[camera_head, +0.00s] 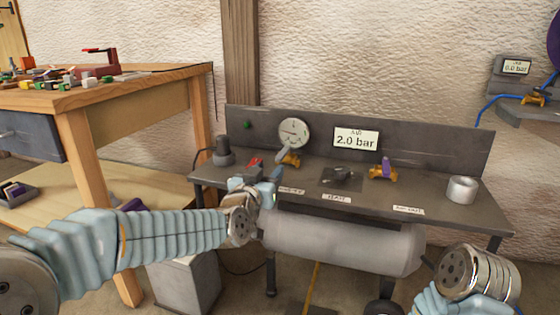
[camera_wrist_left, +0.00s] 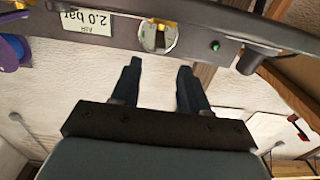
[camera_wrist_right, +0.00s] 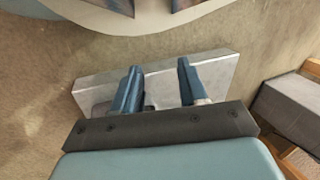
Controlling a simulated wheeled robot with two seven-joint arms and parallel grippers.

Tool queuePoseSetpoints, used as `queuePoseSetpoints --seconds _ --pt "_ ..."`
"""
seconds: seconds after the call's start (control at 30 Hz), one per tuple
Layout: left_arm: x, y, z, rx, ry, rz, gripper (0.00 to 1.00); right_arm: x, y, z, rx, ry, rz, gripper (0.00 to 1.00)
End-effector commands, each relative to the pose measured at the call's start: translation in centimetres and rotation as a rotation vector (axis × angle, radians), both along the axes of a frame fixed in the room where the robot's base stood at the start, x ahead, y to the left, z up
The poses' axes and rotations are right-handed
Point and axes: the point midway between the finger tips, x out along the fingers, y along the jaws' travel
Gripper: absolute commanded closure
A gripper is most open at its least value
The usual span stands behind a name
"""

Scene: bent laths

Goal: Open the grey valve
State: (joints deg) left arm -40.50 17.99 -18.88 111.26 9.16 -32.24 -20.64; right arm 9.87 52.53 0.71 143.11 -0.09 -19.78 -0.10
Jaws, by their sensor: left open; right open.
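The grey valve has a grey lever (camera_head: 282,155) on a brass body (camera_head: 292,161), on the bench just below the round gauge (camera_head: 294,132). Its lever slants down to the left.
The display (camera_head: 356,140) reads 2.0 bar. A grey tank (camera_head: 340,244) hangs below. A wooden table (camera_head: 120,92) stands left.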

Motion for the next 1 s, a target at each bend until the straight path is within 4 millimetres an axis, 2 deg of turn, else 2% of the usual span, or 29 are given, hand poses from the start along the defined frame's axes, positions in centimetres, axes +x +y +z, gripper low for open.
queuePoseSetpoints --seconds 0.2,0.4,0.6,0.83,1.0 --pt "4.9 -1.6 -0.2 0.003 0.001 0.0 0.55 0.0 0.0 -0.1 0.0 0.0 0.0 0.57" --pt "7.9 -2.6 -0.2 0.002 0.003 -0.001 0.55 0.0 0.0 0.0 0.0 0.0 0.0 0.57" --pt "9.0 -3.0 -0.2 0.001 0.003 -0.001 0.55 0.0 0.0 0.0 0.0 0.0 0.0 0.57" --pt "9.0 -3.0 -0.2 0.001 0.003 -0.001 0.55 0.0 0.0 0.0 0.0 0.0 0.0 0.57" --pt "9.0 -3.0 -0.2 0.001 0.003 -0.001 0.81 0.0 0.0 0.0 0.0 0.0 0.0 0.57"
